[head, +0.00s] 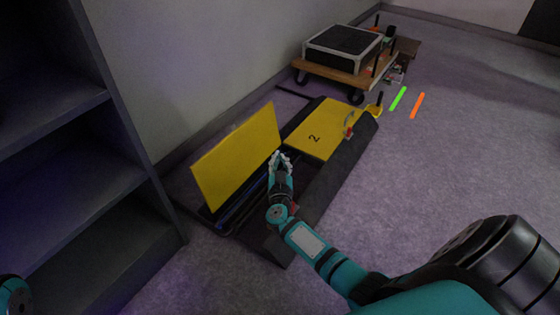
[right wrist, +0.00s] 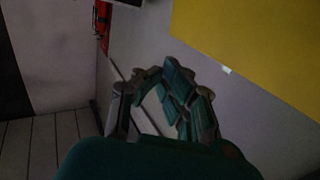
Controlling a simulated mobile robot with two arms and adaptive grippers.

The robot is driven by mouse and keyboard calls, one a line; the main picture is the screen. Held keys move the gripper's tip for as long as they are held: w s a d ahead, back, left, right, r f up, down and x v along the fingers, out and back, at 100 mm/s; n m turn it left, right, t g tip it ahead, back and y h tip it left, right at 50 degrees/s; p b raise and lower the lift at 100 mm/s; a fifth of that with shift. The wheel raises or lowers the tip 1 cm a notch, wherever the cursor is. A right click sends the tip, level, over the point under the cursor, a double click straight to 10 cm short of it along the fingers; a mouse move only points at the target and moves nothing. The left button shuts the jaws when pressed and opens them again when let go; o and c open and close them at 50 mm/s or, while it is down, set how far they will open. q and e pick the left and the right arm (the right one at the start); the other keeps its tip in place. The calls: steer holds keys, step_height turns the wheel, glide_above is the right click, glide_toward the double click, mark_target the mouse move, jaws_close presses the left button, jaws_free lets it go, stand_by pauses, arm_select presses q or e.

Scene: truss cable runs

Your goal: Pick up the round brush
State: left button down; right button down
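I cannot make out a round brush in either view. A long dark case (head: 345,165) lies on the floor, with one yellow lid (head: 238,158) raised and another yellow lid (head: 322,132) marked "2" lying flat. My right gripper (head: 281,155) is over the open part of the case, beside the raised lid's right edge. Its fingers also show in the right wrist view (right wrist: 155,80), dark, with nothing clearly held between them. Whether they are closed is unclear. The inside of the case is dark and partly hidden by my arm. My left gripper is out of view.
A grey shelf unit (head: 75,150) stands at the left, close to the case. A wheeled wooden dolly (head: 340,73) carrying a black-topped box (head: 343,45) is at the back. Green (head: 398,98) and orange (head: 417,105) strips lie on the carpet. The right floor is mostly clear.

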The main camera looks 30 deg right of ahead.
steer(key=shift+c, duration=2.1)
jaws_free()
